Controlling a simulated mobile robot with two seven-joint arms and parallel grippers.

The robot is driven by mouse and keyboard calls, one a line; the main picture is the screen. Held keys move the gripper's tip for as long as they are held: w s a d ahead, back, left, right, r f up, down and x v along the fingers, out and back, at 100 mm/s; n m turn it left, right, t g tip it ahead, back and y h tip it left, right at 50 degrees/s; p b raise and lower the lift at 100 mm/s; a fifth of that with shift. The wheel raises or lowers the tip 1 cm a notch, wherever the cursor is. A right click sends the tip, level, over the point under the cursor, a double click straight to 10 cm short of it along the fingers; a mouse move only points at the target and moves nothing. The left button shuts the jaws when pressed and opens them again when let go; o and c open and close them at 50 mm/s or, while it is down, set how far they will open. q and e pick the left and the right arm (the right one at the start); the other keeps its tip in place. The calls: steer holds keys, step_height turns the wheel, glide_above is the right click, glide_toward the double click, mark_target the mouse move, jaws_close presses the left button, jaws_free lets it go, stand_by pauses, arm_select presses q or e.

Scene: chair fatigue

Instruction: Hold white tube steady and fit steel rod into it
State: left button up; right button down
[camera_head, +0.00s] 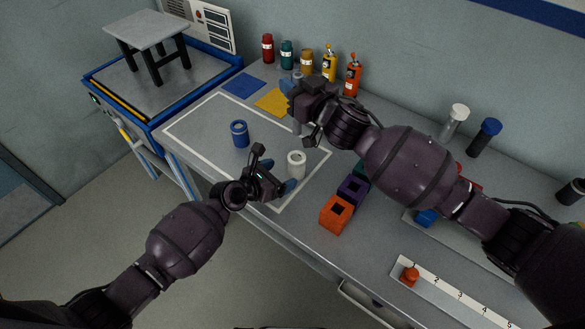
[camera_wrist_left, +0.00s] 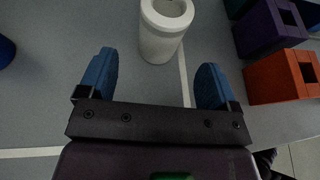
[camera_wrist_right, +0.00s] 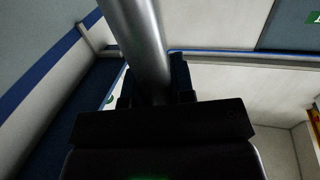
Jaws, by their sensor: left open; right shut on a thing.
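The white tube (camera_head: 297,166) stands upright on the table, inside the white outlined area. My left gripper (camera_head: 278,176) is low beside it with its blue fingers open. In the left wrist view the tube (camera_wrist_left: 160,40) is just ahead of the open fingers (camera_wrist_left: 156,75), and its hollow top shows. The steel rod (camera_head: 297,127) is held about upright by my right gripper (camera_head: 290,92), farther back over the table and apart from the tube. In the right wrist view the rod (camera_wrist_right: 142,38) runs up from the shut jaws (camera_wrist_right: 155,85).
A blue hollow cylinder (camera_head: 240,134) stands left of the tube. Orange and purple open boxes (camera_head: 336,214) are to the right. Blue and yellow mats (camera_head: 243,85) lie behind, with several bottles (camera_head: 328,64) along the back. A numbered strip (camera_head: 460,292) lies near the front right.

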mark_target(290, 170)
arm_select(q)
steer(key=shift+x, duration=3.35)
steer(key=shift+r, duration=0.1)
steer(key=shift+c, duration=0.5)
steer(key=c, duration=0.9)
steer(key=shift+c, duration=0.2)
arm_select(e)
step_height(290, 170, down, 8)
